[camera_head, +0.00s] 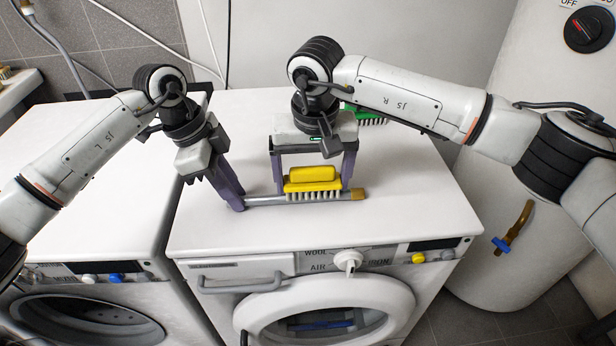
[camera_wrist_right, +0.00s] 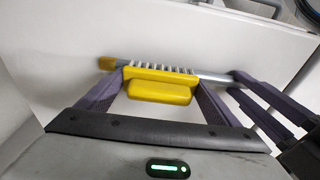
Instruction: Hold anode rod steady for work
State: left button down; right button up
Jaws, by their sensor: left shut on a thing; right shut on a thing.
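The anode rod (camera_head: 265,201), a thin grey rod with a brass-coloured right end (camera_head: 357,194), lies along the white top of the front-loading machine, near its front edge. My left gripper (camera_head: 240,204) is shut on the rod's left end. My right gripper (camera_head: 312,188) points down and is shut on a yellow brush (camera_head: 312,174), one finger at each end. The brush's pale bristles point at the rod and overlap it; I cannot tell how firmly they touch. The right wrist view also shows the brush (camera_wrist_right: 160,82), the rod (camera_wrist_right: 213,75) and its brass end (camera_wrist_right: 107,63).
A green brush (camera_head: 371,116) lies behind my right gripper, partly hidden. A second white machine (camera_head: 85,205) stands at the left. A white tank (camera_head: 525,190) with a brass tap (camera_head: 517,225) stands at the right. The machine top (camera_head: 415,200) right of the rod is clear.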

aim_at(359, 191)
jog(key=shift+d+r, duration=0.1)
jog(key=shift+d, duration=1.15)
jog(key=shift+d+f, duration=0.2)
jog(key=shift+d, duration=3.15)
jog(key=shift+a+r, duration=0.15)
jog(key=shift+a, duration=1.7)
jog(key=shift+a, duration=3.25)
jog(key=shift+r, duration=2.95)
jog(key=shift+r, duration=0.1)
